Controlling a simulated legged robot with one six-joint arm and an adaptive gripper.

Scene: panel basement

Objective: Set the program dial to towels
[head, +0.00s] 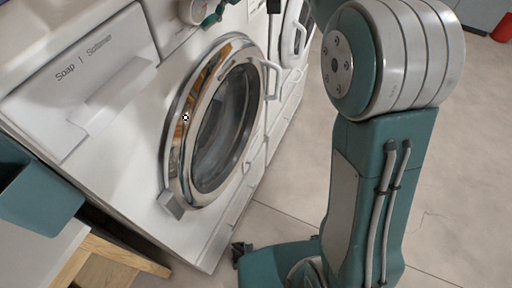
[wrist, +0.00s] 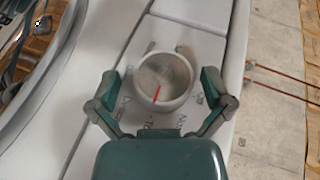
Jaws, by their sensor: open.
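The program dial (wrist: 164,80) is a round, pale knob on the washing machine's white panel. Its red pointer line runs down and slightly left in the wrist view, toward my gripper's palm. Small labels ring the dial; they are partly covered and too blurred to read surely. My gripper (wrist: 160,84) is open, with one finger left and one right of the dial, apart from its sides as far as I can tell. In the head view, the dial (head: 192,11) shows at the top edge, with a teal gripper finger (head: 212,18) beside it.
The washer's round door (head: 222,125) with a chrome rim is below the dial. A soap drawer (head: 88,88) is at left, with a teal bin (head: 35,190) in front of the washer. Another machine (head: 290,45) stands beyond.

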